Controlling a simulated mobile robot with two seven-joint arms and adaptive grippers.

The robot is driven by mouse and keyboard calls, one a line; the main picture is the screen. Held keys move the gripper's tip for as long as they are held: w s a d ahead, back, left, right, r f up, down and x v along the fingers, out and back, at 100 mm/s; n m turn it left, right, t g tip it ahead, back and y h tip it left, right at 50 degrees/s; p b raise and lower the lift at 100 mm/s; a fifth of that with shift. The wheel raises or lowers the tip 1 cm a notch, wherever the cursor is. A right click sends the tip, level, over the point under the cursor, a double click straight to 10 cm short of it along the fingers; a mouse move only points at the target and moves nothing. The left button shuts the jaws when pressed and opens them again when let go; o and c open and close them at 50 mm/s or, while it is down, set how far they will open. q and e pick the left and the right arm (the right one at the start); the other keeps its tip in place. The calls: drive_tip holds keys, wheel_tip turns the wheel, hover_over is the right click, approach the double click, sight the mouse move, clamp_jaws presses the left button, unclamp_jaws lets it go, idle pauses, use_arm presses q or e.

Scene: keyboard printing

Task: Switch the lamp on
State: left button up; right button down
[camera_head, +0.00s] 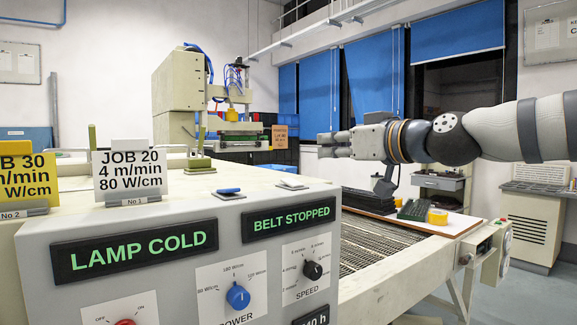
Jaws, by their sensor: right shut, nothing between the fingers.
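The grey control panel (200,246) stands at the lower left. Its left display (137,251) reads LAMP COLD and its right display (288,219) reads BELT STOPPED. At the bottom left a red knob (125,322) sits under OFF and ON marks; the picture edge cuts it off, so I cannot tell where it points. A blue POWER knob (238,297) and a black SPEED knob (312,270) are to its right. My right gripper (322,146) is shut and empty, pointing left in the air above and behind the panel, apart from the controls. My left gripper is not in view.
A white JOB 20 card (130,175) and a yellow JOB 30 card (28,180) stand on the machine's top. A mesh conveyor belt (385,240) runs behind the panel.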

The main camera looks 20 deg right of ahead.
sight(295, 182)
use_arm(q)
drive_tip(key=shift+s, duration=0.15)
use_arm(e)
drive_tip(key=shift+f, duration=0.15)
